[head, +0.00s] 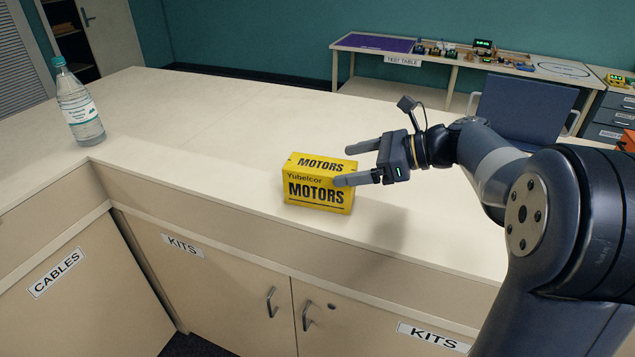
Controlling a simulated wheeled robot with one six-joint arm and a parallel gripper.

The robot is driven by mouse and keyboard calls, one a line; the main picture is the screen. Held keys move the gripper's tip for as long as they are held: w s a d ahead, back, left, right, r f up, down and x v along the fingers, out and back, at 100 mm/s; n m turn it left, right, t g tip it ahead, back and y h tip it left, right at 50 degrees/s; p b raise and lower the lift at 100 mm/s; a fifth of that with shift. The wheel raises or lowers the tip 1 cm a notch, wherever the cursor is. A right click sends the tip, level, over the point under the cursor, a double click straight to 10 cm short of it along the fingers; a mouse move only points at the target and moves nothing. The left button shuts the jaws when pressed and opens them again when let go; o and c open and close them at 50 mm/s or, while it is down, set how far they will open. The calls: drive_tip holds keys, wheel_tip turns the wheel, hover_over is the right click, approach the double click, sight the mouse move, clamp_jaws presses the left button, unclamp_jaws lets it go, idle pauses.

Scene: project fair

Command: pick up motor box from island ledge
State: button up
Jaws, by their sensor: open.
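The motor box (314,191) is yellow with black "MOTORS" lettering. It sits upright on the cream island ledge (235,172), near the front edge above the cabinets. My gripper (341,167) is just to the right of the box, its fingers pointing left. The fingers are apart, with one at the box's front right corner and the other beyond it toward the back. I cannot tell whether either finger touches the box. The box's right side is partly hidden by the near finger.
A water bottle (77,104) stands on the ledge at the left. Cabinets with a cables label (57,280) and kits labels lie below. A test table (460,57) with small devices stands at the back, with a dark blue chair (522,110) before it. The ledge behind the box is clear.

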sight(330, 166)
drive_tip(key=shift+w+p+x, duration=0.1)
drive_tip(key=shift+p+x, duration=0.1)
drive_tip(key=shift+x, duration=1.3)
drive_tip(key=shift+w+p+x, duration=0.15)
drive_tip(key=shift+p+x, duration=0.05)
drive_tip(key=shift+x, duration=1.25)
drive_tip(key=shift+d+f, duration=0.1)
drive_tip(key=shift+d, duration=0.05)
drive_tip(key=c, duration=1.5)
drive_tip(key=shift+c, duration=0.5)
